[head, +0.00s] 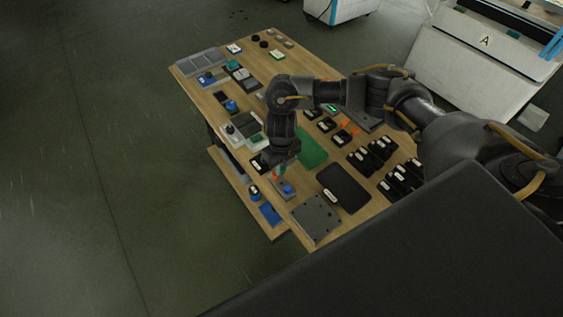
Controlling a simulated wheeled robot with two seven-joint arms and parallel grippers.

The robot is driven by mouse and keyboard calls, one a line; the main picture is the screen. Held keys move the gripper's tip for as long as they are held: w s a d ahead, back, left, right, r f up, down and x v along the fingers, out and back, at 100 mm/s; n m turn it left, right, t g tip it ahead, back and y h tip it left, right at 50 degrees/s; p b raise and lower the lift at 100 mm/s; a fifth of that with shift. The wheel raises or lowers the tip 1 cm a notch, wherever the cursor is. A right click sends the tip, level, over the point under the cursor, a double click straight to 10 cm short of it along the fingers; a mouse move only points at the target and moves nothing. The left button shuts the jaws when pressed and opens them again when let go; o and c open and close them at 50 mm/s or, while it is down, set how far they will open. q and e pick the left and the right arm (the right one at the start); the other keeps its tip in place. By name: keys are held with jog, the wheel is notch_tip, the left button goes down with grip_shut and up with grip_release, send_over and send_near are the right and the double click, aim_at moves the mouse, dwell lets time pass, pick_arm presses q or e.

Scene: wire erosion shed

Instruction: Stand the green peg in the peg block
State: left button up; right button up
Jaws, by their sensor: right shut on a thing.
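My right gripper (281,170) points down over the front left part of the wooden table. It is shut on a small green thing that looks like the green peg (284,163); the fingers and wrist hide most of it. Just below the fingertips is a small grey block (277,186) with a blue round piece (288,189) on it. A larger square grey block (325,225) with small dark holes lies nearer the front edge, to the right of the gripper. I cannot tell for sure which one is the peg block. My left gripper is not in view.
A black tray (343,188) and a green mat (312,148) lie right of the gripper. Several black boxes (400,180) stand at the right, under my right arm. Switches and small parts line the left edge. A blue piece (270,213) lies on a lower shelf.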

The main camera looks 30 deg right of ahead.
jog(key=shift+f, duration=0.1)
jog(key=b, duration=0.5)
send_over(281, 178)
jog(key=s, duration=0.2)
jog(key=shift+a+f, duration=0.25)
jog(key=shift+f, duration=1.05)
jog(key=shift+a+f, duration=0.2)
jog(key=shift+f, duration=1.05)
jog(key=shift+f+b, duration=1.05)
jog(key=shift+f, duration=0.25)
jog(key=o, duration=1)
jog(key=shift+o, duration=0.2)
jog(key=shift+r+p, duration=3.25)
jog(key=shift+r, duration=0.3)
